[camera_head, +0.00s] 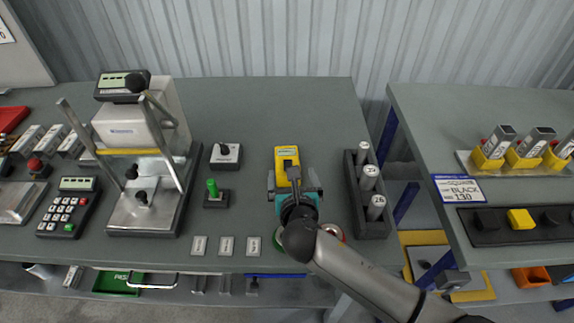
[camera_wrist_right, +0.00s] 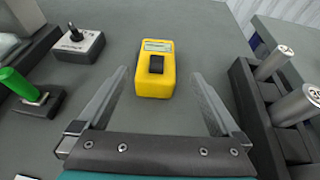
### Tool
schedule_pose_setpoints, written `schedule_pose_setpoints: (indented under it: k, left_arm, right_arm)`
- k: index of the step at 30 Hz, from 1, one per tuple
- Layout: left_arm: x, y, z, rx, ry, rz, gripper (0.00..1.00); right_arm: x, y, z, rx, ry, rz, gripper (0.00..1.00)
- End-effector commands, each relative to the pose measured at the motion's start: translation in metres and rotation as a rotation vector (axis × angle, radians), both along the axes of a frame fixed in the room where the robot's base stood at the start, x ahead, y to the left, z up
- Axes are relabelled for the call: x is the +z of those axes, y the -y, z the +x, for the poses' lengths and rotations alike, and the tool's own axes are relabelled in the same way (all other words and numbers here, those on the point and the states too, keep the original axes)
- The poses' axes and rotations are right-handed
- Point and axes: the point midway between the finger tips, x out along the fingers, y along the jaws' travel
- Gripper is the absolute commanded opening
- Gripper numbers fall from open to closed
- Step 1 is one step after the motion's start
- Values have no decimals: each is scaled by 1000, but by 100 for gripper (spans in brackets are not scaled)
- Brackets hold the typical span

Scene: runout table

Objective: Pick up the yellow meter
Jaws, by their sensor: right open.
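The yellow meter (camera_head: 286,154) lies on the grey table in the head view, with a small display at its far end and a dark part on its face. In the right wrist view the yellow meter (camera_wrist_right: 156,80) shows whole, ahead of and between my fingers. My right gripper (camera_head: 292,178) comes in from the lower right and partly covers the meter's near end in the head view. In the wrist view the right gripper (camera_wrist_right: 158,88) is open, one finger on each side, with grey table visible between each finger and the meter. My left gripper is not in view.
A dark rack (camera_head: 352,190) of grey cylinders stands close to the right. A green-knobbed switch (camera_head: 213,192) and a black-knobbed box (camera_head: 226,154) stand to the left. Several small tags (camera_head: 226,246) lie along the front edge. The table behind the meter is clear.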

Motion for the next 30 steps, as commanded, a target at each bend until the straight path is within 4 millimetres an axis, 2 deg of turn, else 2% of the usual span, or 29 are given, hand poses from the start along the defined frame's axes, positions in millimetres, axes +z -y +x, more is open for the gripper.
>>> schedule_pose_setpoints:
  k: [5, 9, 15, 20, 30]
  left_arm:
    - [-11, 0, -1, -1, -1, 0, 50]
    - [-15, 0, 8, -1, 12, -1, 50]
    - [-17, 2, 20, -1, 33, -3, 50]
    - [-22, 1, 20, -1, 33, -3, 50]
    - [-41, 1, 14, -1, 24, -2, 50]
  right_arm:
    - [-12, -3, 27, -1, 1, 2, 100]
    - [-19, -4, 43, -2, 0, 4, 100]
    - [-22, -5, 53, -1, -1, 4, 100]
    - [-28, -7, 61, -2, 0, 5, 100]
    - [-46, -12, 93, -1, -1, 3, 100]
